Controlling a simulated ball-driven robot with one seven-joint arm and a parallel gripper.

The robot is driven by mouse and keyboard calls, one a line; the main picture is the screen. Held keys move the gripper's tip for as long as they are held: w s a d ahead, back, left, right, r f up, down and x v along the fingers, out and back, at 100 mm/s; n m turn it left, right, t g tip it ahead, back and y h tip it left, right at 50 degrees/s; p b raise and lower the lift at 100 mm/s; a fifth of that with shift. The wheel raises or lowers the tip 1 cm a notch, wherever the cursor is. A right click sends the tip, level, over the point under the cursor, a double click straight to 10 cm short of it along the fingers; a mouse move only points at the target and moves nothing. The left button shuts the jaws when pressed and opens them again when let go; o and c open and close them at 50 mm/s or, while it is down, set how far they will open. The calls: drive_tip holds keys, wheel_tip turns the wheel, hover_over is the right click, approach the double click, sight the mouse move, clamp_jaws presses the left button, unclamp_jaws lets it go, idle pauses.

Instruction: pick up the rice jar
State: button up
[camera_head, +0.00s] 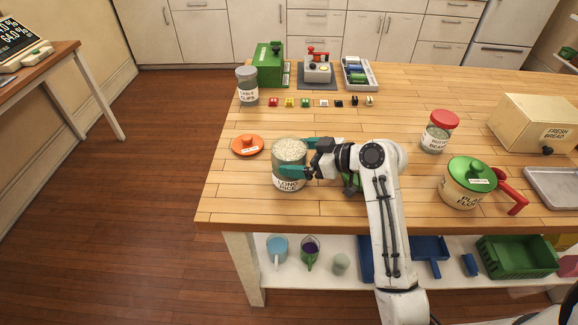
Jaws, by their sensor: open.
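The rice jar (288,171) is a clear jar full of white grains, with a label reading "LONG RICE". It stands upright and without a lid on the wooden table near the front left. My gripper (297,158) reaches it from the right, with its teal fingers open around the jar's sides. One finger is on the far side and the other crosses the front. I cannot tell whether the fingers touch the glass. An orange lid (248,145) lies on the table just left of the jar.
A cable clips jar (247,87) and a green box (270,65) stand at the back left. Small coloured pieces (304,103) line up behind the jar. A red-lidded jar (439,133), a green-lidded pot (467,184) and a bread box (535,122) stand to the right.

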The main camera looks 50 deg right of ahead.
sight(276, 152)
drive_tip(key=shift+x, duration=1.7)
drive_tip(key=shift+d, duration=0.1)
drive_tip(key=c, duration=0.8)
drive_tip(key=shift+r, duration=0.15)
drive_tip(key=shift+r, duration=0.45)
drive_tip(key=s+r, duration=0.4)
drive_tip(key=s+r+b, duration=0.1)
drive_tip(key=s+r, duration=0.3)
drive_tip(key=s, duration=0.1)
drive_tip(key=s+d+r+b, duration=0.1)
drive_tip(key=s+r, duration=0.3)
drive_tip(key=s, duration=0.1)
